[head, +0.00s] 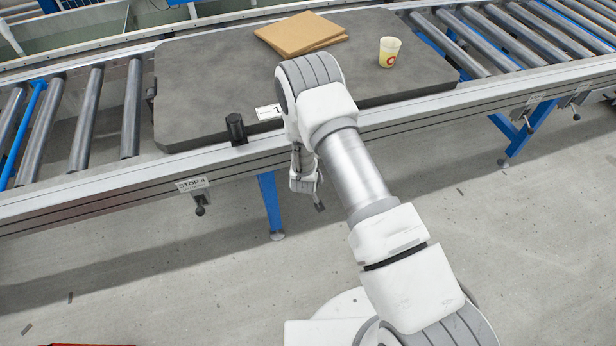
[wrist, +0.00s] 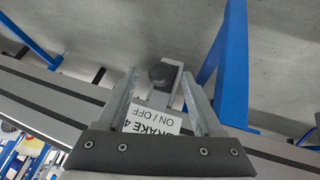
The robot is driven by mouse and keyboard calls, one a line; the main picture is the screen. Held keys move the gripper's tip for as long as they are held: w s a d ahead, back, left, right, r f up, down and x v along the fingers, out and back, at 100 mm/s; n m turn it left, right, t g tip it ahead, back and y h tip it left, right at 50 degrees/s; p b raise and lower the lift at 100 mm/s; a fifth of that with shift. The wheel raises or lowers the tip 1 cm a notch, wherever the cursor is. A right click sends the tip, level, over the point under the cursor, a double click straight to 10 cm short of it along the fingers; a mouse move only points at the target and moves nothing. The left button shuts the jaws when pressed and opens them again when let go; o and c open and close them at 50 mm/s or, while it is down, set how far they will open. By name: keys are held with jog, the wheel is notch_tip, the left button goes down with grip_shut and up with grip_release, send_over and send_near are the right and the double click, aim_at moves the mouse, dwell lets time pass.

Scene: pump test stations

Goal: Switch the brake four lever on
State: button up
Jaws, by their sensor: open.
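The brake four lever (wrist: 162,74) shows in the wrist view as a dark round knob on a grey metal stem. Its white label (wrist: 152,122), reading BRAKE 4 and ON / OFF, is partly covered by my gripper. My gripper (wrist: 160,80) is open, with one finger on each side of the knob and a gap to it visible. In the head view my gripper (head: 306,186) hangs in front of the conveyor's front rail. My arm hides the lever's mounting there, and I cannot tell which way the lever is set.
A STOP 4 lever (head: 199,208) hangs from the rail to the left. A dark board (head: 210,75) on the rollers carries flat cardboard (head: 300,32) and a cup (head: 389,51). A black post (head: 236,128) stands at the rail. Blue legs (head: 268,203) support the conveyor; the floor in front is open.

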jog(key=p+v, duration=0.2)
jog(key=v, duration=1)
jog(key=shift+s+r+p, duration=0.2)
jog(key=shift+p, duration=0.1)
notch_tip(320, 180, up, 25)
jog(key=s+m+y, duration=0.1)
jog(key=m+y, duration=0.1)
jog(key=y, duration=0.1)
jog(key=s+d+r+h, duration=0.1)
jog(key=s+d+r, duration=0.3)
jog(key=s+r, duration=0.3)
jog(key=s+d+r+m+g, duration=0.1)
jog(key=s+d+r, duration=0.3)
jog(key=s, duration=0.4)
jog(key=s+d+r+h, duration=0.1)
jog(key=s+d+r, duration=0.2)
jog(key=s+r, duration=0.4)
notch_tip(320, 180, up, 12)
jog(key=s+p, duration=0.1)
jog(key=p, duration=1.2)
jog(key=shift+d, duration=0.3)
